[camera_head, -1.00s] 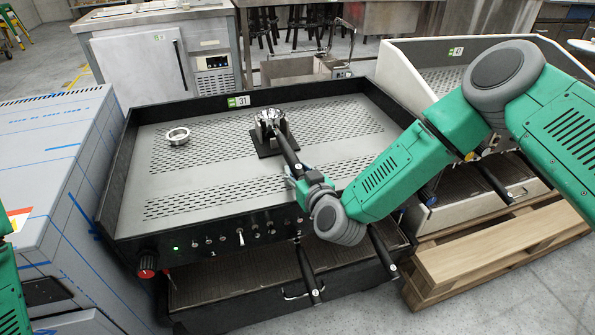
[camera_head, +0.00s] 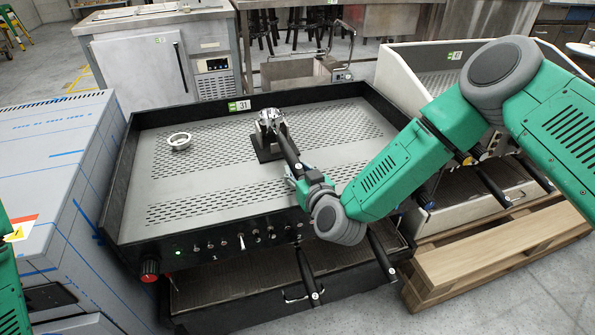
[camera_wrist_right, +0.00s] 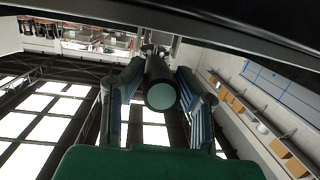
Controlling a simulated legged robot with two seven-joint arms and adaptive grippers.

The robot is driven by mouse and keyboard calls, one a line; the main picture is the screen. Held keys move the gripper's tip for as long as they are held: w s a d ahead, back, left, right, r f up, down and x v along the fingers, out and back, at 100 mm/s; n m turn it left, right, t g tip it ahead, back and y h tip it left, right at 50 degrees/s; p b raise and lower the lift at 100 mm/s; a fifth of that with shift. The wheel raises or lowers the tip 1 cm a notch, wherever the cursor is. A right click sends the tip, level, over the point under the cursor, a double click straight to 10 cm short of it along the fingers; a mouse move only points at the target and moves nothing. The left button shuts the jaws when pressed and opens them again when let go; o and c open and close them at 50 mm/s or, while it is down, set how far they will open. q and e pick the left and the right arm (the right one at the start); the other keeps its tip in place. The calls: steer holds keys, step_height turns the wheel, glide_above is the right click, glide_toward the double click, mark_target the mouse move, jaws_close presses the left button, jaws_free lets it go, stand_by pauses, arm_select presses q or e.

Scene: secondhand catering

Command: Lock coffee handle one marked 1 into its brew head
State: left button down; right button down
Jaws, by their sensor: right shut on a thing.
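A coffee handle (camera_head: 287,149) with a silver head and black grip rests at a dark stand on the perforated top of the black coffee machine (camera_head: 222,174). My right gripper (camera_head: 301,176) is shut on its near end. In the right wrist view, the dark grip (camera_wrist_right: 160,85) lies between both fingers, its round end facing the camera and metal beyond it. I cannot read its number. Two more black handles, a left one (camera_head: 308,272) and a right one (camera_head: 380,252), stick out from the machine's front. The brew heads are hidden below. My left gripper is out of view.
A silver ring (camera_head: 180,142) lies on the machine top, with clear room around it. A raised black rim (camera_head: 121,190) borders the top. A second machine (camera_head: 455,62) stands close on the right, and a blue-lined white cabinet (camera_head: 50,195) on the left.

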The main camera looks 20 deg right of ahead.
steer(key=shift+r+p, duration=2.25)
steer(key=shift+r, duration=0.6)
